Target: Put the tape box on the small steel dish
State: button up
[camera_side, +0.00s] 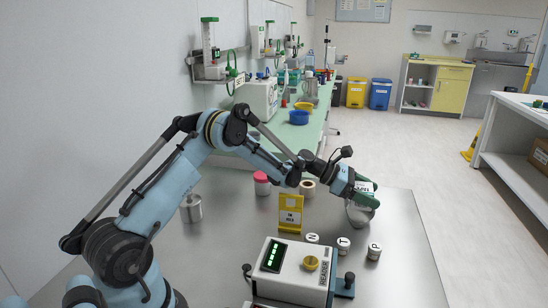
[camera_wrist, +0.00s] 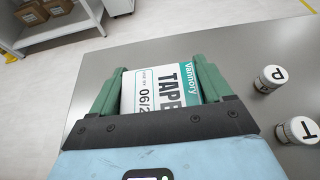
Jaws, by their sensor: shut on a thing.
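My gripper (camera_side: 366,194) is shut on the tape box (camera_side: 364,186), over the right part of the steel table. In the wrist view the white and teal tape box (camera_wrist: 158,92) sits between the two green fingers of my gripper (camera_wrist: 160,84), its printed label facing the camera. A grey metal round thing, which looks like the small steel dish (camera_side: 358,217), shows just below the gripper in the side view. The gripper partly covers it, and I cannot tell whether the box touches it. The dish is hidden in the wrist view.
Lettered white-topped jars (camera_side: 374,252) stand in front of the gripper; two show right in the wrist view (camera_wrist: 299,131). A reader box (camera_side: 292,275), yellow sign (camera_side: 291,214), red-lidded jar (camera_side: 262,184), tape roll (camera_side: 307,188) and steel canister (camera_side: 191,208) are also on the table. The right front is clear.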

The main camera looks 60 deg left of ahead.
jog(key=shift+f, duration=0.7)
jog(key=o, duration=1.1)
jog(key=shift+r, duration=0.5)
jog(key=v, duration=1.2)
jog(key=s+d+r+m+g+y, duration=0.35)
jog(key=s+d+r+m, duration=0.25)
jog(key=s+d+m, duration=0.35)
jog(key=s+d+m+y, duration=0.1)
jog(key=s+m+y, duration=0.1)
jog(key=s+m, duration=0.2)
jog(key=s+d+f+m+t+y, duration=0.1)
jog(key=s+m+y, duration=0.1)
jog(key=s+m, duration=0.3)
jog(key=s+d+m+y, duration=0.1)
jog(key=s+m, duration=0.3)
jog(key=m, duration=0.4)
jog(key=shift+s+d+f+m+y, duration=0.15)
jog(key=shift+d+f+m+y, duration=0.15)
jog(key=shift+f+y, duration=0.15)
